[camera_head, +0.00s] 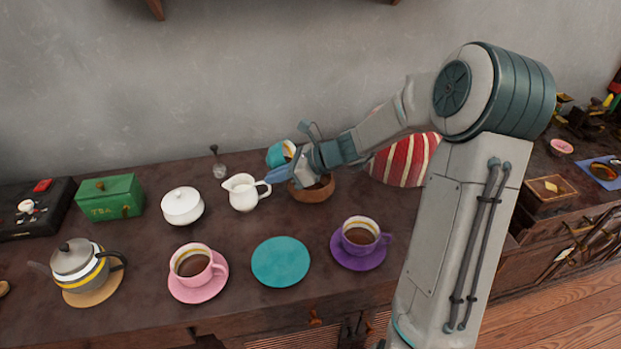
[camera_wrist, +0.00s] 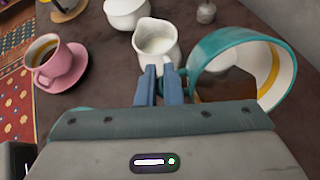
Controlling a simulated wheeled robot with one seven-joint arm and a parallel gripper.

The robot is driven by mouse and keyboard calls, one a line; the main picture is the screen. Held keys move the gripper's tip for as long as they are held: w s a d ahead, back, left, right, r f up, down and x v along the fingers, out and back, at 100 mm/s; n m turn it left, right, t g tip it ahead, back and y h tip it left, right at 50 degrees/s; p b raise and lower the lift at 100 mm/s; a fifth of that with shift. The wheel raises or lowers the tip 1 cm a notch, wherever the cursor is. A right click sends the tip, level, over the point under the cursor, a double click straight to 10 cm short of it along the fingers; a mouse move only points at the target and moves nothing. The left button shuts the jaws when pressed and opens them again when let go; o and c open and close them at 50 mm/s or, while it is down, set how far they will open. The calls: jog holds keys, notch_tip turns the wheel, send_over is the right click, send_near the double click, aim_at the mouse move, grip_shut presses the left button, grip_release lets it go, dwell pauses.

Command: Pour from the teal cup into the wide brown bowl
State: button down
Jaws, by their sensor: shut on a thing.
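The teal cup (camera_head: 276,154) is held in the air above the wide brown bowl (camera_head: 312,191), tilted on its side. In the wrist view the teal cup (camera_wrist: 205,50) shows a white inside with a yellow band and dark brown liquid in it. My gripper (camera_head: 276,173) is shut on the cup's handle side; its blue fingers (camera_wrist: 160,85) show left of the cup in the wrist view. The bowl stands on the counter, partly hidden behind my arm. I cannot see its contents clearly, nor whether liquid is falling.
A white creamer (camera_head: 244,192) stands just left of the bowl, with a white sugar bowl (camera_head: 182,206) further left. A striped red cozy (camera_head: 405,160) is to the right. The teal saucer (camera_head: 281,262) is empty at the front, between pink (camera_head: 193,264) and purple (camera_head: 360,236) cups.

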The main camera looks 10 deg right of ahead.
jog(key=shift+d+r+n+t+y+b, duration=0.2)
jog(key=shift+y+b, duration=0.4)
jog(key=shift+b, duration=0.5)
jog(key=shift+d+r+n+t+y+b, duration=0.1)
jog(key=shift+r+n+t+y+b, duration=0.15)
jog(key=shift+y+b, duration=0.6)
jog(key=shift+s+d+r+n+b, duration=0.15)
jog(key=shift+d+n+b, duration=0.15)
jog(key=shift+n, duration=0.05)
jog(key=shift+s+d+r+n+y, duration=0.25)
jog(key=shift+d+n+y, duration=0.2)
jog(key=shift+d, duration=0.15)
jog(key=shift+d+t+y, duration=0.1)
jog(key=shift+t+y, duration=0.15)
jog(key=shift+y, duration=0.05)
